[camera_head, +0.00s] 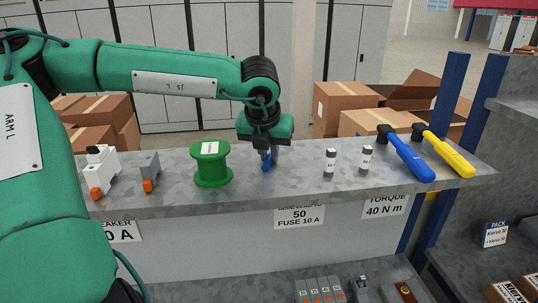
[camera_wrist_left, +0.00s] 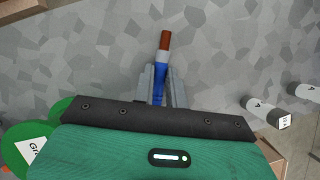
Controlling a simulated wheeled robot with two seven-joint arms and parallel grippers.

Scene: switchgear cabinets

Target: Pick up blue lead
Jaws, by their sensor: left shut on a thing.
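The blue lead (camera_head: 266,167) is a short blue piece at my left gripper's fingertips, over the upper grey shelf (camera_head: 240,192). In the left wrist view the lead (camera_wrist_left: 160,68) shows a blue body and a brown-red end sticking out past the fingers. My left gripper (camera_head: 268,157) points down and is shut on the lead; in the left wrist view its grey fingers (camera_wrist_left: 160,84) stand on both sides of it. I cannot tell whether the lead touches the shelf. My right gripper is not in view.
A green spool (camera_head: 211,165) stands left of the lead, with breakers (camera_head: 149,170) farther left. Two small fuses (camera_head: 330,163) stand to the right, then blue (camera_head: 406,155) and yellow (camera_head: 445,152) torque tools. Cardboard boxes (camera_head: 345,108) lie behind the shelf.

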